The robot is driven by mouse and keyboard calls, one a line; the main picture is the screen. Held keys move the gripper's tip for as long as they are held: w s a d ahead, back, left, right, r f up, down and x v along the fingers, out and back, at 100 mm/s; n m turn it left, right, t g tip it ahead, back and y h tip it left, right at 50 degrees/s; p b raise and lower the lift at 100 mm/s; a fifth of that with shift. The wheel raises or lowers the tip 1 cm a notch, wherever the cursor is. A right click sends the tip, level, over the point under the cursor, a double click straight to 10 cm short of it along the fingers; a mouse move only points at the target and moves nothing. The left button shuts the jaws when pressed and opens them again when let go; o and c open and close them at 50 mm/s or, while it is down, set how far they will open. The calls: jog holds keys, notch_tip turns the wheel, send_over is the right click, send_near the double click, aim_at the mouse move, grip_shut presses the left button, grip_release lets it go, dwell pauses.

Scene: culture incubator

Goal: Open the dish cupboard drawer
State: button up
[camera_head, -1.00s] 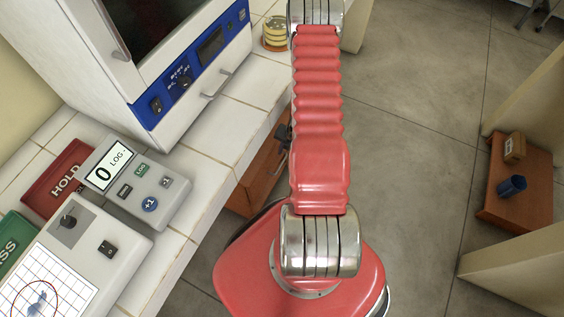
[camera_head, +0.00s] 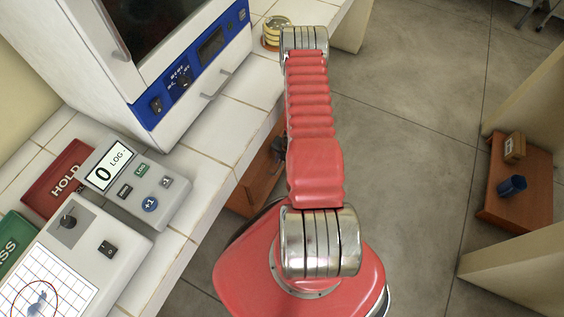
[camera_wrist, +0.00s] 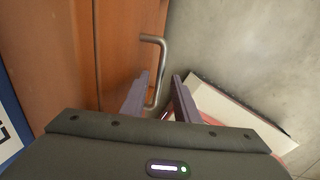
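The dish cupboard is orange-brown wood under the bench. Its side shows in the head view (camera_head: 260,185), partly hidden by my arm. In the wrist view its wooden front (camera_wrist: 125,45) fills the upper left, with a dark seam in it. A bent metal bar handle (camera_wrist: 161,55) stands out from this front. My gripper (camera_wrist: 161,76) is open, with one finger on each side of the handle's bar in the picture. I cannot tell whether either finger touches it. The front looks shut.
A tiled bench (camera_head: 225,130) carries a white incubator (camera_head: 165,125), a grey counter box (camera_head: 140,185), a red HOLD pad (camera_head: 58,180) and stacked yellow-rimmed dishes (camera_head: 276,33). A wooden stand (camera_head: 520,185) with a blue cup (camera_head: 511,186) is at right. Open floor (camera_head: 420,130) lies between.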

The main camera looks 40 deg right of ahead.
jog(key=shift+c, duration=0.3)
grip_shut()
dwell(0.3)
